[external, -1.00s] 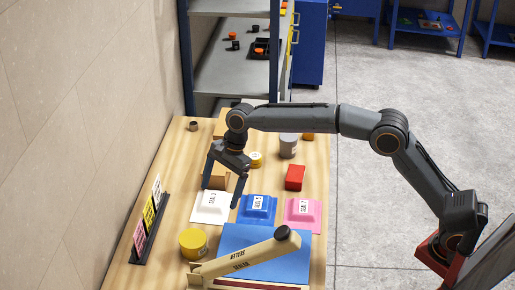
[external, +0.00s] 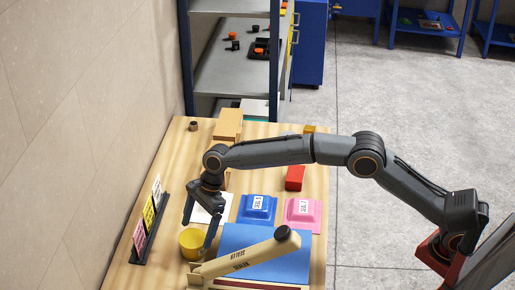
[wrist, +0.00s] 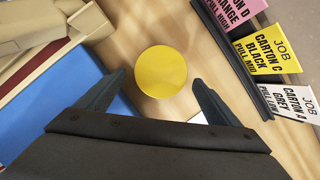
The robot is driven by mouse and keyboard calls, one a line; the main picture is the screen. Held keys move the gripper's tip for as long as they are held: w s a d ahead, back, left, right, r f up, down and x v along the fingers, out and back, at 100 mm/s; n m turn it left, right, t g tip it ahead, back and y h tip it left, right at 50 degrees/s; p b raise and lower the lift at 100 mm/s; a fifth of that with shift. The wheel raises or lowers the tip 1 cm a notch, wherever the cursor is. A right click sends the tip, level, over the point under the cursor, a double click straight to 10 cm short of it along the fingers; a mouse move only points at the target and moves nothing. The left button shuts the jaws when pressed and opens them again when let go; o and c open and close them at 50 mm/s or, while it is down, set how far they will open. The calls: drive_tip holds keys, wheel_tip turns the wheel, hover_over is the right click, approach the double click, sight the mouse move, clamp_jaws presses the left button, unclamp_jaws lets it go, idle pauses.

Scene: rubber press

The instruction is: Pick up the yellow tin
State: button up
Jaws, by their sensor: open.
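The yellow tin (external: 192,243) is a short round can standing on the wooden table, left of the blue mat. In the wrist view its round yellow top (wrist: 161,72) shows just beyond the fingertips, centred between them. My gripper (external: 196,237) is open and empty, pointing down above the tin. In the external view one finger overlaps the tin's right side and hides a little of it. In the wrist view my gripper (wrist: 158,80) has its fingers apart on either side, with a gap to the tin. I cannot tell the exact height above it.
A cream lever press (external: 245,262) stands right of the tin by the blue mat (external: 240,236). A rack of job cards (external: 149,225) stands at the left. White, blue (external: 257,208) and pink (external: 302,212) trays and a red block (external: 295,178) lie behind.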

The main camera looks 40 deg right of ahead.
sight(194, 237)
drive_tip(key=shift+p+x, duration=0.7)
drive_tip(key=shift+x, duration=2.05)
drive_tip(key=shift+a+r, duration=0.1)
drive_tip(key=shift+r, duration=0.05)
drive_tip(key=c, duration=1.5)
